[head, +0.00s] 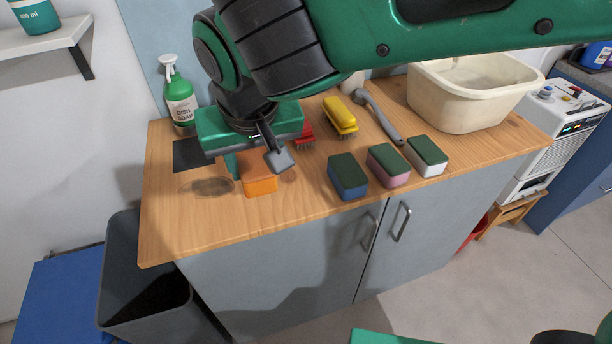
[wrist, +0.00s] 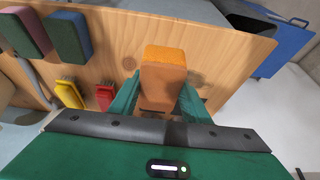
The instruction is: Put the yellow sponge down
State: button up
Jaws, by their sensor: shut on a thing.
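The yellow sponge, which looks orange here, (head: 260,186) is at the left part of the wooden counter (head: 215,225), near its front edge. My gripper (head: 257,166) is above it, pointing down, with its green fingers shut on the sponge's sides. In the wrist view the sponge (wrist: 163,75) sits between the two fingers, its orange end showing beyond them. I cannot tell whether its underside touches the counter. My gripper hides part of the sponge's top in the head view.
Blue (head: 347,176), pink (head: 387,165) and white (head: 427,156) sponges with green tops stand to the right. Behind are a red brush (head: 304,135), a yellow brush (head: 341,115), a soap bottle (head: 180,100) and a basin (head: 470,95). A dark bin (head: 120,270) stands below left.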

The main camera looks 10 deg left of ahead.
send_over(300, 190)
jog(key=s, duration=0.1)
jog(key=f, duration=0.5)
jog(key=shift+s+d, duration=0.2)
jog(key=shift+d, duration=0.2)
jog(key=shift+w+f, duration=0.1)
jog(key=shift+f, duration=1.95)
jog(key=o, duration=0.9)
jog(key=shift+f, duration=0.1)
